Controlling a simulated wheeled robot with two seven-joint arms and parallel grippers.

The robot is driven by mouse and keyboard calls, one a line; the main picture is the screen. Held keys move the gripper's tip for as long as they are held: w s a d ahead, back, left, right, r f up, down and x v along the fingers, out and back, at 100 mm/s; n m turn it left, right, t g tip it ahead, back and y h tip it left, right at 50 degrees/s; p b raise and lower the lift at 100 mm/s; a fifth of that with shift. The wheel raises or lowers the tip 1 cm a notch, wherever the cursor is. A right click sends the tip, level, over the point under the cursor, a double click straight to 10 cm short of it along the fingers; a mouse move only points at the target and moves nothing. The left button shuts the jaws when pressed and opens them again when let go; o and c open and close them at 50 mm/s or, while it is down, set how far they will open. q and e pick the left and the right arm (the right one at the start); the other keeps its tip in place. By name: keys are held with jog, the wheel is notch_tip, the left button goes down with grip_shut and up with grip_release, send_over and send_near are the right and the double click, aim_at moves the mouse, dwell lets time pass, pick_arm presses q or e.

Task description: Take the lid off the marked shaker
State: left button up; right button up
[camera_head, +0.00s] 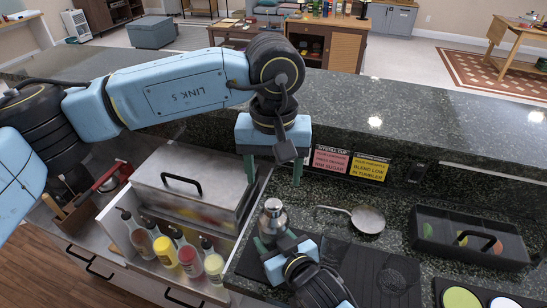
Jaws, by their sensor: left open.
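A metal shaker (272,218) with a rounded cap on top stands upright on the counter by a dark ribbed mat. I see no clear mark on it. My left gripper (272,176) points down above the shaker, its two green fingers wide apart and empty, with a gap above the cap. My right gripper (272,243) comes in from the bottom, its fingers at the lower part of the shaker. The shaker's lower body is partly hidden, and I cannot tell whether these fingers press on it.
A steel box with a black handle (176,186) and several sauce bottles (188,257) stand left. A small metal pan (367,219) and a dark lidded caddy (470,256) are right. Pink (331,160) and yellow (369,167) notes are on the ledge behind. Counter between pan and caddy is clear.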

aim_at(273, 202)
pick_arm(q)
notch_tip(273, 202, down, 9)
jog(key=shift+f, duration=0.1)
jog(key=shift+c, duration=0.2)
jog(key=c, duration=1.1)
jog(key=shift+r, duration=0.25)
jog(key=shift+r, duration=1)
jog(key=shift+r, duration=2)
pick_arm(e)
jog(key=o, duration=1.5)
jog(key=shift+c, duration=0.2)
